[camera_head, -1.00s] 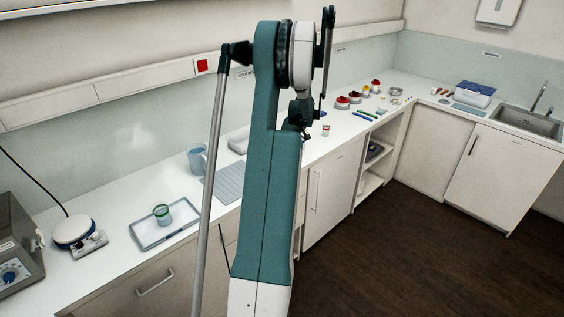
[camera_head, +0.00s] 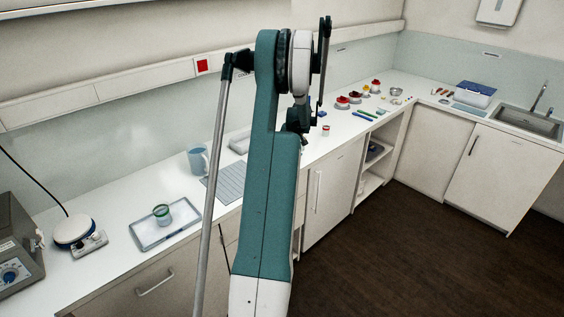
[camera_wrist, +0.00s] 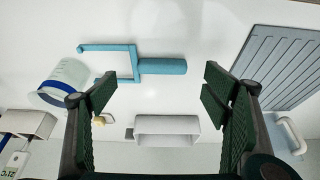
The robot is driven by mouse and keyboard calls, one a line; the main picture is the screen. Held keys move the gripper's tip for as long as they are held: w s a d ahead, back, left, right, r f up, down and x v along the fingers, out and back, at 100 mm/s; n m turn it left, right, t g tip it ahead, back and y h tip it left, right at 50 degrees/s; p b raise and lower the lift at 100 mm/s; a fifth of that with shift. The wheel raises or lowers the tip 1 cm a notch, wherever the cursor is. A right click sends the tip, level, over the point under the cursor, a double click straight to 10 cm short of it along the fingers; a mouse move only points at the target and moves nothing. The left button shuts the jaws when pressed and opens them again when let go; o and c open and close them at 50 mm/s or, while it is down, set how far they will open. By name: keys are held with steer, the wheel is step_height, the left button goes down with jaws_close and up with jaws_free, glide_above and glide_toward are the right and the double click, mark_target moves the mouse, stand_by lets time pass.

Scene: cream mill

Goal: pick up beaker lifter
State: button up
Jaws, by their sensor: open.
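The beaker lifter, a blue tool with a thick round handle (camera_wrist: 162,66) and a two-pronged frame at its left end, lies on the white worktop in the wrist view. My gripper (camera_wrist: 160,90) is open and empty, its dark ridged fingers spread to the left and right. The handle shows between and just beyond the fingertips, apart from them; I cannot tell the height gap. In the head view my arm hides much of the counter, and I cannot make out the lifter there.
A clear blue-banded vessel (camera_wrist: 66,78) is by the left finger. A white open-fronted box (camera_wrist: 167,126) lies between the fingers. A grey ribbed mat (camera_wrist: 285,62) is at right. In the head view, a tray (camera_head: 147,237) holds a green-rimmed beaker (camera_head: 162,215).

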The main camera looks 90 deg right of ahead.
steer(key=shift+x, duration=1.95)
steer(key=c, duration=1.1)
steer(key=shift+r, duration=0.15)
step_height(320, 180, up, 10)
steer(key=shift+f, duration=0.15)
steer(key=w+a+f+p, duration=0.2)
steer(key=w+a+p, duration=0.1)
steer(key=shift+w+a, duration=0.2)
steer(key=shift+a, duration=0.1)
